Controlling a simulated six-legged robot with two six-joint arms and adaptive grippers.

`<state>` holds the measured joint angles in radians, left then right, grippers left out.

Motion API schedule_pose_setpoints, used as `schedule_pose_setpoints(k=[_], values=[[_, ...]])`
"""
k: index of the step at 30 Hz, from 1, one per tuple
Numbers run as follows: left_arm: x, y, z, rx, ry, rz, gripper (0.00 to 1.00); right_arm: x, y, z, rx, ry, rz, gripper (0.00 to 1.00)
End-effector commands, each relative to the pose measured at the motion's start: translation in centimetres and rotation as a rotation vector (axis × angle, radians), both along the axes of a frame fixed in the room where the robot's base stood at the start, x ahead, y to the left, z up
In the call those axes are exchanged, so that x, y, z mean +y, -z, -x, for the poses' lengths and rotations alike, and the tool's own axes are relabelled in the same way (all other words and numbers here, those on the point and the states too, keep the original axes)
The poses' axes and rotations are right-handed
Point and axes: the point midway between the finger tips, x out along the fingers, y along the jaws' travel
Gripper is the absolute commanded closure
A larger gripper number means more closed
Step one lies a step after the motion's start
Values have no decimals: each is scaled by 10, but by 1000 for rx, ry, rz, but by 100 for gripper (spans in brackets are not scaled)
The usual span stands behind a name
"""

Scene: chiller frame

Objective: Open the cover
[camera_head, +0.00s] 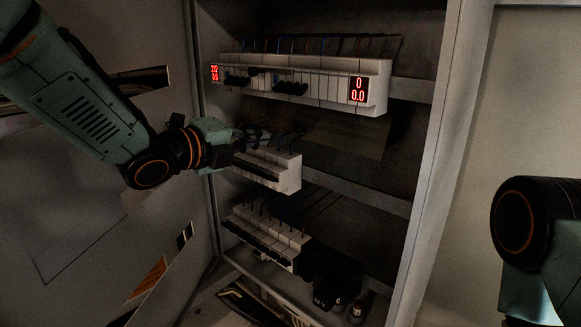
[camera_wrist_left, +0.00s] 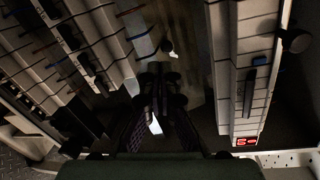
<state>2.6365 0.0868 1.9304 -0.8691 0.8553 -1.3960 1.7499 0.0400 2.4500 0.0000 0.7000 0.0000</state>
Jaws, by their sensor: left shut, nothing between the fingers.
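My left gripper (camera_head: 252,138) reaches in from the left to just above the middle breaker row (camera_head: 270,172) in the open cabinet. In the left wrist view its dark fingers (camera_wrist_left: 160,105) are together with nothing between them. A dim brownish panel (camera_head: 350,137) shows behind and above the middle row. I cannot tell whether it is the cover. Contact between the fingers and any part cannot be made out. My right gripper is out of view; only part of my right arm shows at the right edge.
The upper breaker row (camera_head: 325,85) has red lit displays at both ends. A lower breaker row (camera_head: 262,240) sits beneath, with dark components (camera_head: 335,280) beside it. Wires rise behind the rows. The cabinet's right frame post (camera_head: 432,180) and left panel (camera_head: 80,200) flank the opening.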

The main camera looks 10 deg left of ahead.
Motion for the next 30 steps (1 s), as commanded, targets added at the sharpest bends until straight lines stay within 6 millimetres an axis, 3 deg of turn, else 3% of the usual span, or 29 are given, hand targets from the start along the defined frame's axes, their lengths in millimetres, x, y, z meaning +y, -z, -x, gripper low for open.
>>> schedule_pose_setpoints(k=[1,15,21,26,30], values=[[0,11,0,-72,13,-77,100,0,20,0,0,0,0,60],[-3,35,4,-721,73,-846,100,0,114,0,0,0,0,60],[-3,37,6,-868,71,-1034,100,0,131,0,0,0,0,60],[-5,36,3,-897,72,-1074,100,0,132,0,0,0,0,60],[-16,35,-11,-897,74,-1075,100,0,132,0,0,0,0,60]])
